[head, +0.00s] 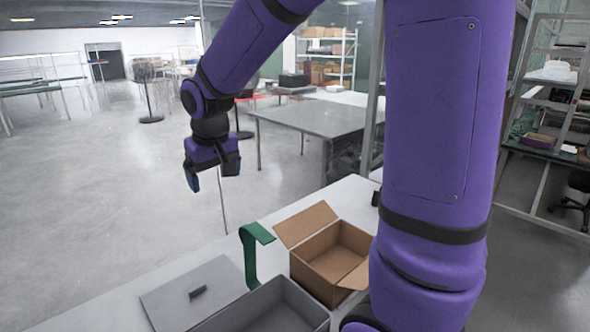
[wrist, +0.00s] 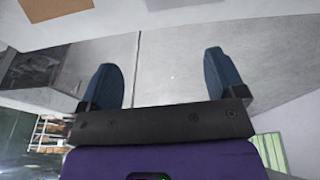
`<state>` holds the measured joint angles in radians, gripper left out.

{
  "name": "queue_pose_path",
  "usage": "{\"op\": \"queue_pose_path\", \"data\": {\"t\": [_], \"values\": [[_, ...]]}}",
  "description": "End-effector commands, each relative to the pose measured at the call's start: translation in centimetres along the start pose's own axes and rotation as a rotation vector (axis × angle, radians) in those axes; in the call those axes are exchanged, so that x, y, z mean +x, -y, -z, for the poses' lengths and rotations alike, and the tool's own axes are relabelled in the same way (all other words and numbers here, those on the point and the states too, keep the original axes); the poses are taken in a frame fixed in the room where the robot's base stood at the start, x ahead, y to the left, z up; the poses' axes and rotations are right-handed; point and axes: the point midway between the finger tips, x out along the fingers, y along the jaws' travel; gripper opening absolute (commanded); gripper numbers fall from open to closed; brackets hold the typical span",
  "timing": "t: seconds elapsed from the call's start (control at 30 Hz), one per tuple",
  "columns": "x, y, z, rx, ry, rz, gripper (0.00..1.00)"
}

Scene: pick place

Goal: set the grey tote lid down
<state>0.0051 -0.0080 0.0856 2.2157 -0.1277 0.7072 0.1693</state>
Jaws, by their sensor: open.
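The grey tote lid (head: 222,276), a flat panel with a dark handle (head: 197,292), lies flat on the white table, left of the grey tote. The open grey tote (head: 310,310) stands at the front of the table, cut off by the bottom edge of the head view. My gripper (head: 212,172) is raised above and beyond the table's far edge, apart from the lid. Its two blue-tipped fingers are spread with nothing between them, as the wrist view (wrist: 160,75) also shows. I cannot clearly make out the lid in the wrist view.
An open cardboard box (head: 325,270) with raised flaps stands right of the tote. A green bent stand (head: 250,255) rises between lid and box. A grey table (head: 310,117) and shelves (head: 328,62) stand farther back. The floor (head: 90,200) at left is clear.

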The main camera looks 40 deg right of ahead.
Motion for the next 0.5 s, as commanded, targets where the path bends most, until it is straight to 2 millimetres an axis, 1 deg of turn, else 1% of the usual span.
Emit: {"op": "queue_pose_path", "data": {"t": [0.03, 0.2, 0.37, 0.5], "values": [[-1.4, -0.3, -1.0, 0.003, -0.017, 0.000, 0.89], [-5.1, -1.0, -4.2, 0.009, -0.056, 0.003, 0.89], [-8.0, -1.6, -7.6, 0.013, -0.092, 0.011, 0.89], [-10.0, -2.0, -10.7, 0.015, -0.125, 0.019, 0.89]]}}
